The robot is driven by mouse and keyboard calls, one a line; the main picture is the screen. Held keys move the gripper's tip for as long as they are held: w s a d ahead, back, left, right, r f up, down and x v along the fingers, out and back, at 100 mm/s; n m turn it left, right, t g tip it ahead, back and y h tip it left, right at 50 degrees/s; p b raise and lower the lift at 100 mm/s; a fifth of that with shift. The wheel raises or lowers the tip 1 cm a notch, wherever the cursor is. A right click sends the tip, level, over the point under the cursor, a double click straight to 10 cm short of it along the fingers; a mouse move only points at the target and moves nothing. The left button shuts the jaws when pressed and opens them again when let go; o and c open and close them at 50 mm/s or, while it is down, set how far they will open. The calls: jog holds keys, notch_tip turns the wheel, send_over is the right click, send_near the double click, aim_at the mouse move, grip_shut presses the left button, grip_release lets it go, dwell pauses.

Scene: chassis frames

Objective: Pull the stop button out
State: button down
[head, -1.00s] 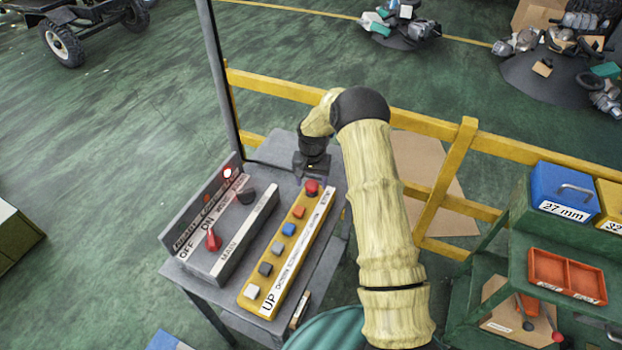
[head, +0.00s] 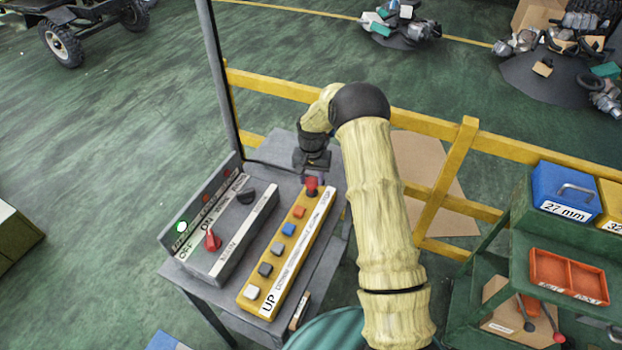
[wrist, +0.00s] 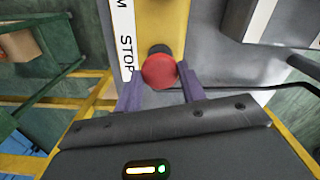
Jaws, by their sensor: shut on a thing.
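The red stop button (head: 312,187) is at the far end of the yellow control box (head: 254,303), beside the STOP label. It stands up off the box. In the wrist view the red cap (wrist: 159,71) sits in front of a dark stem. My gripper (head: 313,178) is over the far end of the box and shut on the button. In the wrist view the purple fingers of my gripper (wrist: 158,78) are on both sides of the red cap. The button's far side is partly hidden by my gripper in the head view.
A grey switch box (head: 232,260) with a red knob (head: 211,240) stands left of the yellow box, its green lamp (head: 181,227) lit. Several other buttons line the yellow box. A yellow rail (head: 440,190) runs behind. A green shelf (head: 510,260) is at right.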

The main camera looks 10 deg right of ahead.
aim_at(312, 183)
jog(key=c, duration=0.8)
grip_release()
jog(key=shift+w+r, duration=0.1)
jog(key=shift+r, duration=0.25)
jog(key=shift+c, duration=0.2)
jog(key=shift+f, duration=0.1)
notch_tip(312, 183, up, 17)
jog(key=b, duration=0.4)
jog(key=shift+r+b, duration=0.2)
jog(key=shift+b, duration=0.2)
jog(key=s+f+n+t, duration=0.1)
jog(key=s+f+n, duration=0.1)
jog(key=s, duration=1.3)
jog(key=s+f+n+t, duration=0.1)
jog(key=s+f+n, duration=0.1)
jog(key=s, duration=1.3)
jog(key=shift+t, duration=0.3)
